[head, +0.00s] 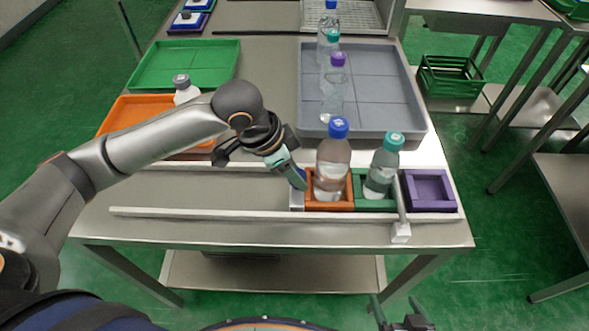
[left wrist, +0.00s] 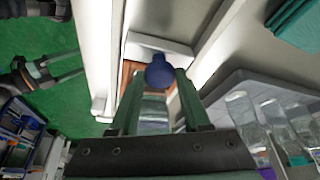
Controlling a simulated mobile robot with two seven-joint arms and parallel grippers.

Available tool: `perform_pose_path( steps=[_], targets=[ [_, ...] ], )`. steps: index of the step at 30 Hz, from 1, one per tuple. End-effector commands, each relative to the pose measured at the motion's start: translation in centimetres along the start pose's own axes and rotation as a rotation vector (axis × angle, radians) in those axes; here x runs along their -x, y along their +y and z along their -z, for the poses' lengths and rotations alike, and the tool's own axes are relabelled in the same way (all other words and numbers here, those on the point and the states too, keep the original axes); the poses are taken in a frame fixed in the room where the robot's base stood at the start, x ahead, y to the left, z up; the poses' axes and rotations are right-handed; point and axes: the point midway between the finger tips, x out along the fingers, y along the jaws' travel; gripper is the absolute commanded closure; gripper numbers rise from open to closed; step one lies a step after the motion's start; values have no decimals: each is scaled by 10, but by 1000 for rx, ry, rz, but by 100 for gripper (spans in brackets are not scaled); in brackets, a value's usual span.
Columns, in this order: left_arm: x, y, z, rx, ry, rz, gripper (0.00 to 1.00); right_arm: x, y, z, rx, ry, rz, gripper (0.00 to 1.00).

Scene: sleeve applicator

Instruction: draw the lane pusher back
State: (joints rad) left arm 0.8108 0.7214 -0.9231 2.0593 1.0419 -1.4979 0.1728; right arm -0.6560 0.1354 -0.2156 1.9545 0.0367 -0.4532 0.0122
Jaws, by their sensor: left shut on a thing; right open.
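The lane pusher (head: 297,201) is a pale block at the left end of the row of holders, between the two lane rails. In the left wrist view it shows as a white bar (left wrist: 160,50) with a round dark-blue knob (left wrist: 160,72). My left gripper (head: 297,178) reaches down from above and is shut on the knob; its fingertips (left wrist: 161,78) sit on both sides of it. The orange holder (head: 328,206) with a blue-capped bottle (head: 334,165) is just right of the pusher. My right gripper (head: 400,312) is open and empty at the bottom edge.
A green holder (head: 373,205) with a teal-capped bottle (head: 382,170) and an empty purple holder (head: 429,190) follow to the right. A white-ended bar (head: 401,232) crosses the near rail (head: 215,213). The lane left of the pusher is clear. A grey tray (head: 415,118) lies behind.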

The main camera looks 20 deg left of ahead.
Motion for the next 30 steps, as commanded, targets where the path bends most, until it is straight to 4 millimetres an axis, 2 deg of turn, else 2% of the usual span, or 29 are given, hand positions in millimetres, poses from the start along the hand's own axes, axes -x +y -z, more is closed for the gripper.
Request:
perform_pose_path(
  steps=[2, 9, 30],
  targets=[
    [0, 0, 0, 0, 0, 0, 72, 0, 0, 0, 0, -1, -1, 0],
    [0, 0, 0, 0, 0, 0, 99, 0, 1, 0, 1, -1, -1, 0],
    [1, 0, 0, -1, 1, 0, 100, 0, 1, -1, 0, -2, -2, 0]
  ],
)
